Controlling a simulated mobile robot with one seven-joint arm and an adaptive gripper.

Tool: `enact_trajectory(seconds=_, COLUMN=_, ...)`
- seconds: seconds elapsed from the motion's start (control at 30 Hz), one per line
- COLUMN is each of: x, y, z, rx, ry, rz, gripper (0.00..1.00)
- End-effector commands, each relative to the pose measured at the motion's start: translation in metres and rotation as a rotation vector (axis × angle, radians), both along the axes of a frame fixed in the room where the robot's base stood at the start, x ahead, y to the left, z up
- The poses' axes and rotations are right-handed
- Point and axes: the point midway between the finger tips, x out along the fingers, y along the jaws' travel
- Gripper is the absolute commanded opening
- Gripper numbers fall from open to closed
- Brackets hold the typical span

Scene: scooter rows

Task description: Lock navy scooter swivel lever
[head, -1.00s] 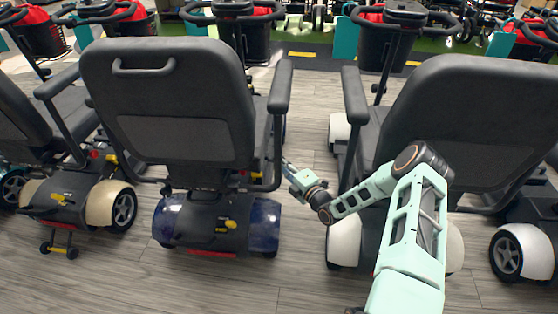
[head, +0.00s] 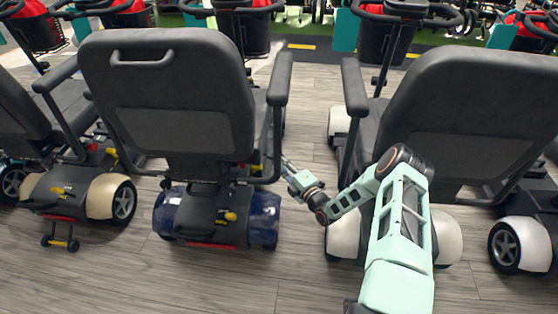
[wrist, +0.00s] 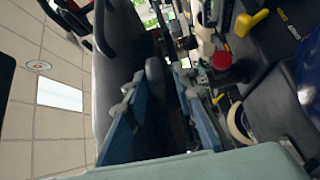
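The navy scooter (head: 265,218) stands left of centre in the head view, seen from behind, with a tall dark seat back (head: 170,100). A yellow lever (head: 230,216) sits on its dark rear cover. A yellow part (head: 254,167) shows under the seat's right side; I cannot tell whether it is the swivel lever. My gripper (head: 287,163) is beside the seat's right side, below the armrest. In the wrist view my gripper's blue fingers (wrist: 160,110) are apart, with nothing clearly between them. A yellow lever (wrist: 250,20) and red knob (wrist: 221,60) show beyond; whose they are is unclear.
A scooter with cream covers (head: 105,199) stands close on the left. Another scooter (head: 345,235) is on the right, its seat back (head: 470,110) close to my arm. A strip of floor (head: 305,130) between the scooters is clear. More scooters stand ahead.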

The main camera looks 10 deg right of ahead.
Motion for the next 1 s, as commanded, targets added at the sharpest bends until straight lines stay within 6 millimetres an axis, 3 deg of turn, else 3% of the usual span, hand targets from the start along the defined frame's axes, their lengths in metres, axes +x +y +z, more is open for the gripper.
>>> enact_trajectory(seconds=0.47, x=-0.006, y=-0.001, z=-0.001, rx=0.003, ry=0.002, rz=0.004, gripper=0.22)
enact_trajectory(seconds=1.0, x=-0.095, y=-0.045, z=-0.005, rx=0.003, ry=0.000, rz=0.002, gripper=0.22)
